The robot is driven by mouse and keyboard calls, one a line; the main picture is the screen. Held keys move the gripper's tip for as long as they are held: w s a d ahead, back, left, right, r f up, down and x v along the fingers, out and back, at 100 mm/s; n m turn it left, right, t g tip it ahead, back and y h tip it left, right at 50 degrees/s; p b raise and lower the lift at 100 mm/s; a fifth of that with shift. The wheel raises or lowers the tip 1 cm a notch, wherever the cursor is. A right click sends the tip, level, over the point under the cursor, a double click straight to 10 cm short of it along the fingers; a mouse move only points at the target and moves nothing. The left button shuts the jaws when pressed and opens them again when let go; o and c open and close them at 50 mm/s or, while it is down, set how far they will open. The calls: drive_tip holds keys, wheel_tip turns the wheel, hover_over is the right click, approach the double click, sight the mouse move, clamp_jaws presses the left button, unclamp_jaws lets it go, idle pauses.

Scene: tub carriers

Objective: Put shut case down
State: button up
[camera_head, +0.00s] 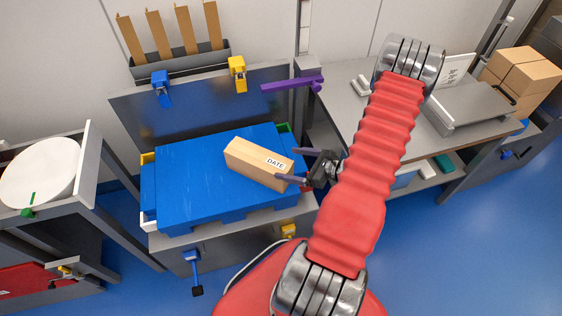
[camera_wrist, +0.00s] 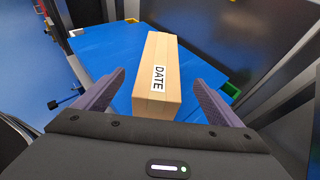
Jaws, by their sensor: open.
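The shut case (camera_head: 255,160) is a tan box with a white label reading DATE. It rests on the blue surface (camera_head: 185,180) of a workbench. It also shows in the wrist view (camera_wrist: 163,75), lying lengthwise away from me between my two fingers. My gripper (camera_head: 290,166) is at the case's right end, its purple fingers apart, one on each side of that end. In the wrist view the fingers (camera_wrist: 155,98) stand open, with a visible gap between each finger and the case.
A dark upright panel with yellow and blue clamps (camera_head: 237,74) stands behind the blue surface. A purple bar (camera_head: 292,84) juts out at its right. A grey table (camera_head: 350,100) stands at right, with cardboard boxes (camera_head: 520,75). A round white lid (camera_head: 40,172) is at left.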

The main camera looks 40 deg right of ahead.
drive_tip(key=w+a+r+n+g+y, duration=0.3)
drive_tip(key=a+r+n+g, duration=0.5)
drive_tip(key=a+r+n, duration=1)
drive_tip(key=s+a+r+n+h, duration=0.2)
drive_tip(key=s+a+r+n, duration=0.1)
drive_tip(key=r, duration=0.3)
drive_tip(key=s+a+r+n+h, duration=0.3)
drive_tip(key=s+a+r+n, duration=0.1)
drive_tip(key=r+n, duration=0.2)
drive_tip(key=s+a+r+n+t+h, duration=0.1)
drive_tip(key=s+a+r+n+h, duration=0.1)
drive_tip(key=s+a+r+n, duration=0.2)
wheel_tip(320, 180, up, 3)
drive_tip(key=shift+s+a+f+n, duration=0.1)
drive_tip(key=shift+s+a+n, duration=0.15)
drive_tip(key=shift+n, duration=0.35)
